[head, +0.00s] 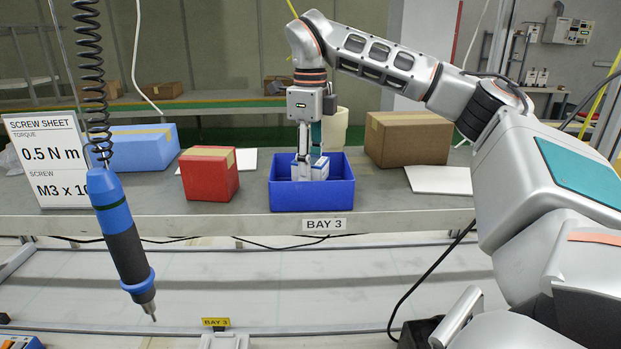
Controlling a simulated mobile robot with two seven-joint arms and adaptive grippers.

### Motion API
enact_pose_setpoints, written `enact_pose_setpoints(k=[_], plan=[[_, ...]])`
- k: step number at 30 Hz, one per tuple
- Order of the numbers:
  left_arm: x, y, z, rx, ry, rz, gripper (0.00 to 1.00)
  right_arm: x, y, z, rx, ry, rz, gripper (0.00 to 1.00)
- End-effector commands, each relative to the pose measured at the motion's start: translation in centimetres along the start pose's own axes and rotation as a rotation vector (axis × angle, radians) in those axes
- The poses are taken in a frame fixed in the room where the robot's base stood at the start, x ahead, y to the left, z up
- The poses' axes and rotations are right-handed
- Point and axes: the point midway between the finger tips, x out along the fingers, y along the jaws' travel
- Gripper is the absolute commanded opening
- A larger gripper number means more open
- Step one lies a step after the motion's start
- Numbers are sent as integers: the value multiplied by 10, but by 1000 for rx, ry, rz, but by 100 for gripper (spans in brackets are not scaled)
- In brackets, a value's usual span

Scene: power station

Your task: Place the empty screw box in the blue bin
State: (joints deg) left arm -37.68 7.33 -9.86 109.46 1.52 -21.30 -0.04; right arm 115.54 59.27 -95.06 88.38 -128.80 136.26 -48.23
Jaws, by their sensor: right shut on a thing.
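The blue bin (312,196) stands on the grey bench, above the BAY 3 label. My right gripper (309,172) points down into the bin and is shut on a small white and blue box (322,168), which I take to be the screw box. The box is at the height of the bin's rim or partly inside it; the front wall hides its lower part, so I cannot tell whether it touches the bottom. I cannot see whether the box is empty. My left gripper is not in view.
A red box (209,174) and a larger blue box (142,148) stand left of the bin. A brown carton (408,138) and a white sheet (438,180) lie to its right. A screwdriver (122,236) hangs on a coiled cord at front left, before a screw sheet sign (48,160).

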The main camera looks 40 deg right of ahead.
Motion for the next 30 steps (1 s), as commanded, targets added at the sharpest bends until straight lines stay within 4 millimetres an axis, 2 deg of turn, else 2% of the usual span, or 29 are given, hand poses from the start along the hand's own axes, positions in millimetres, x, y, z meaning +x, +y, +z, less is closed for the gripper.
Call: enact_pose_setpoints(k=[3,6,19,20,21,30], plan=[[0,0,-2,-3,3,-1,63,19,0,-1,-2,4,2,18],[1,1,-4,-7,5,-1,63,29,0,-1,-1,3,2,18],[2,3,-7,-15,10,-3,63,35,0,0,0,2,1,18],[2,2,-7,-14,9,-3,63,34,0,0,0,1,1,47],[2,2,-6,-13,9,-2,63,34,0,0,0,1,1,56],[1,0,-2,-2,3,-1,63,34,0,0,0,2,1,56]])
